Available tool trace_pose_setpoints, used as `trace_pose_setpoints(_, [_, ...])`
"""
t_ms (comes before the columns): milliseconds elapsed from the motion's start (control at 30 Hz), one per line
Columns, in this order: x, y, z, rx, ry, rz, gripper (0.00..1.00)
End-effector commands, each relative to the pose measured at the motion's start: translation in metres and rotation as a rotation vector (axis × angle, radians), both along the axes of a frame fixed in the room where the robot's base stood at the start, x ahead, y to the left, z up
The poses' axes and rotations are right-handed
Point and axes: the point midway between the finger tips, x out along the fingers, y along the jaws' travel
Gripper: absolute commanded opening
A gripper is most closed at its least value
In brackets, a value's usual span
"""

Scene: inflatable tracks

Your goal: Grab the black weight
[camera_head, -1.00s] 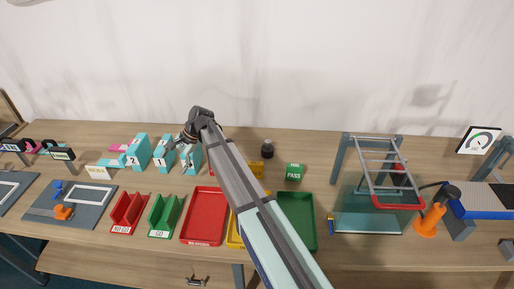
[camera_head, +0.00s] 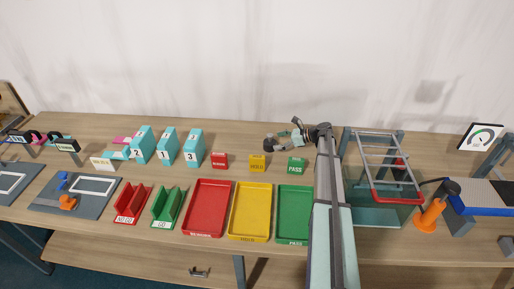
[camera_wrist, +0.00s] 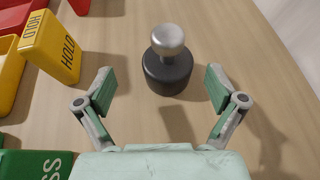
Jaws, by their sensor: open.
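The black weight (camera_wrist: 168,72) is a dark cylinder with a silver round knob on top. In the wrist view it stands upright on the wooden table, ahead of and between my open fingers. My gripper (camera_wrist: 161,92) is open and empty, its green-padded fingers apart on either side, with no contact visible.
The yellow HOLD block (camera_wrist: 52,46) stands left of the weight. The green PASS block (camera_head: 296,165) is close to my gripper. Red, yellow and green trays (camera_head: 250,184) lie in front. A glass-sided frame (camera_head: 375,205) stands right of my arm. Table right of the weight is clear.

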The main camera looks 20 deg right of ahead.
Motion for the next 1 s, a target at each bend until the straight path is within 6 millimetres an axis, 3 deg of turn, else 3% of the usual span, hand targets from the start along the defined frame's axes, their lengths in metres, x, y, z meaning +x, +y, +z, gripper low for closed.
trace_pose_setpoints(167, [0.004, -0.012, -0.011, 0.022, 0.004, -0.050, 0.94])
trace_pose_setpoints(600, [0.028, 0.021, -0.026, 0.021, 0.004, -0.048, 0.94])
trace_pose_setpoints(867, [0.030, 0.024, -0.029, 0.019, 0.003, -0.048, 0.94])
trace_pose_setpoints(900, [0.030, 0.024, -0.029, 0.019, 0.003, -0.048, 0.91])
trace_pose_setpoints(1000, [0.030, 0.024, -0.029, 0.019, 0.003, -0.048, 0.55])
